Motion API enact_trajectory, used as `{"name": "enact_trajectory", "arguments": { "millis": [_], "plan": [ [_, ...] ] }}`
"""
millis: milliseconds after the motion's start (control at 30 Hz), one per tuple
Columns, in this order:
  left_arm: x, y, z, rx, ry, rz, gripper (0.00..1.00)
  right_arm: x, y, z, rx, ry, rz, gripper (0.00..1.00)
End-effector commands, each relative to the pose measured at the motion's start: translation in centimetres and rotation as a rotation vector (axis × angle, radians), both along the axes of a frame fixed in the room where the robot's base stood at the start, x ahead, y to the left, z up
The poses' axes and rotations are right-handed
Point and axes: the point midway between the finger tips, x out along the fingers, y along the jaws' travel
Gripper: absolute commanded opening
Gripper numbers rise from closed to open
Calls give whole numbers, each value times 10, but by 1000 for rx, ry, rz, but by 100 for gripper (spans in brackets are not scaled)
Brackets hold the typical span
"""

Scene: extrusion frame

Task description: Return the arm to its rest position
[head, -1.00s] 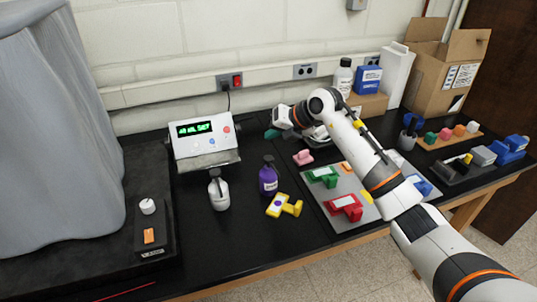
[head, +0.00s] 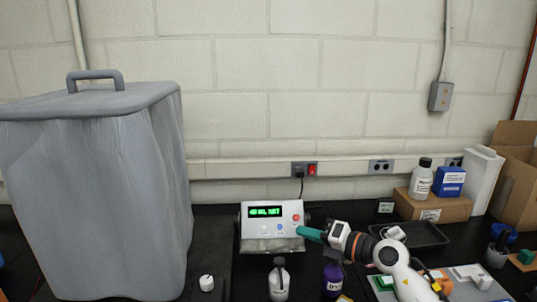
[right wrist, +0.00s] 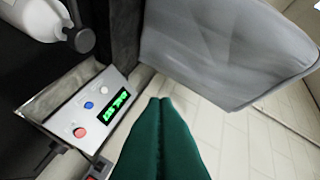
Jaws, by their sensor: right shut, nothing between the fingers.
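My right arm comes in from the lower right of the head view. Its gripper (head: 311,234) has green fingers that are shut and empty, and it points left beside the display box's right edge. In the right wrist view the green fingers (right wrist: 161,140) lie together with nothing between them. The white display box (head: 270,228) has a lit green readout and coloured buttons; it also shows in the right wrist view (right wrist: 92,108). My left arm is not in view.
A large grey covered bin (head: 95,195) stands at left. A white bottle (head: 279,282) and a purple bottle (head: 333,281) stand in front of the box. A black tray (head: 425,238), a cardboard box (head: 434,207) and a blue box (head: 451,182) are at right. The wall is behind.

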Motion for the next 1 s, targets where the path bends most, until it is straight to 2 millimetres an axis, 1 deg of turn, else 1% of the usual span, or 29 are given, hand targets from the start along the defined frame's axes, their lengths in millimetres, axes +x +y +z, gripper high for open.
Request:
{"name": "enact_trajectory", "arguments": {
  "millis": [33, 67, 100, 167, 200, 267, 300, 367, 400, 467, 500, 567, 600, 667, 700, 767, 800, 867, 900, 967, 1000],
  "plan": [
    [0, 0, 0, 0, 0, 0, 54, -13, 8, 6, 140, -18, -14, 0],
    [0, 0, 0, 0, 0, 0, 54, -19, 10, 13, 228, -31, -31, 0],
    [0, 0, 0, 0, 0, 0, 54, -26, 9, 21, 343, -42, -60, 0],
    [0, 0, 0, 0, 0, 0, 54, -36, 1, 31, 513, -45, -122, 0],
    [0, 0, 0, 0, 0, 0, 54, -42, -7, 35, 623, -36, -172, 0],
    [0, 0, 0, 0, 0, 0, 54, -51, -24, 35, 780, -12, -262, 0],
    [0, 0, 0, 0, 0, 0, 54, -57, -37, 33, 879, 12, -331, 0],
    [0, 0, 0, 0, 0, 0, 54, -65, -59, 22, 1016, 63, -446, 0],
    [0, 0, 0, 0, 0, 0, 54, -72, -73, 12, 1101, 105, -529, 0],
    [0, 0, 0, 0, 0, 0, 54, -84, -95, -9, 1212, 182, -663, 0],
    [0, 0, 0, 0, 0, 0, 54, -94, -107, -26, 1277, 243, -757, 0],
    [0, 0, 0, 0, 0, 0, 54, -111, -124, -55, 1357, 345, -905, 0],
    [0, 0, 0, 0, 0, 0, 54, -125, -132, -76, 1399, 424, -1005, 0],
    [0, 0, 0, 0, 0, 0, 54, -151, -141, -109, 1442, 552, -1156, 0],
    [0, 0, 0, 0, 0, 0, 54, -169, -144, -129, 1457, 640, -1253, 0],
    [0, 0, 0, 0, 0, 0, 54, -198, -144, -156, 1462, 772, -1382, 0],
    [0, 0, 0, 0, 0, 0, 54, -216, -142, -171, 1455, 853, -1454, 0],
    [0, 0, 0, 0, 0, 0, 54, -241, -139, -188, 1435, 959, -1545, 0],
    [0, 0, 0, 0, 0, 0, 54, -257, -136, -198, 1418, 1027, -1598, 0],
    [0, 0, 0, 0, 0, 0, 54, -279, -131, -209, 1387, 1120, -1664, 0],
    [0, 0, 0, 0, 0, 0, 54, -293, -127, -214, 1365, 1178, -1702, 0]
  ]
}}
